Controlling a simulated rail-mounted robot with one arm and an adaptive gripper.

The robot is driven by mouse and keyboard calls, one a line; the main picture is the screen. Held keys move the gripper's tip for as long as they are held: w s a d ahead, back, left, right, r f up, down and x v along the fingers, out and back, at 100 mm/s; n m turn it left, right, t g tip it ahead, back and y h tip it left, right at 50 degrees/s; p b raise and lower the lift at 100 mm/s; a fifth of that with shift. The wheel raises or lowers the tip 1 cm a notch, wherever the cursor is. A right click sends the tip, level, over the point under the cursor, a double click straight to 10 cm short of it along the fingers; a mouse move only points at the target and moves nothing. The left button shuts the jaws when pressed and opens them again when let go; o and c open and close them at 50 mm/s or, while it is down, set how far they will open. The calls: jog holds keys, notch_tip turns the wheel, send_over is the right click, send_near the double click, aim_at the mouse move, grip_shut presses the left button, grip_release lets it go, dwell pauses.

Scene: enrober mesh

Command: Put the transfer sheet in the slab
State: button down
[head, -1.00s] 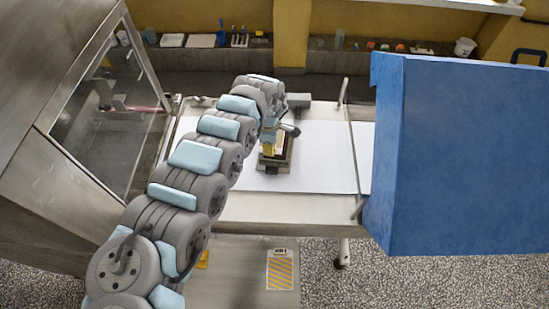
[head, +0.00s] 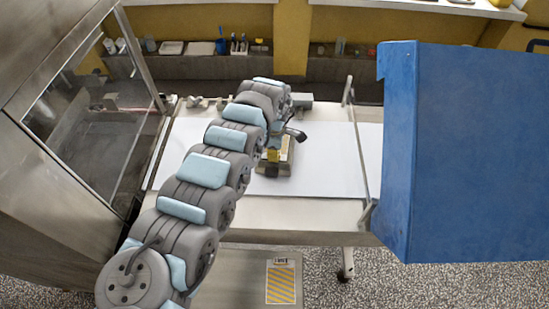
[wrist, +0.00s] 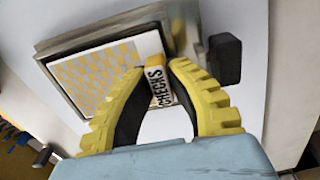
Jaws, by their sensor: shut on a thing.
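The transfer sheet (wrist: 88,76) shows a yellow-and-white check pattern and a tab marked "CHECKS" in the wrist view. My gripper (wrist: 160,76) has yellow ribbed fingers shut on that tab. The slab (wrist: 105,29) is a shallow metal-edged rectangle, and the sheet lies over or within its rim. I cannot tell whether the sheet is fully flat inside it. In the head view the slab (head: 290,160) sits on the white belt, with my gripper (head: 273,154) right at it. My fingers and arm hide part of the slab and sheet there.
A dark block (wrist: 224,58) stands beside the slab. The white belt (head: 325,160) is clear to the right. A large blue housing (head: 470,150) stands at right, and a steel cabinet with a glass door (head: 90,120) at left. A back shelf (head: 200,66) holds small items.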

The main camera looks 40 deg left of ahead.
jog(key=shift+f, duration=0.25)
jog(key=c, duration=1.1)
grip_release()
jog(key=shift+c, duration=0.2)
notch_tip(320, 180, up, 12)
jog(key=shift+r, duration=0.1)
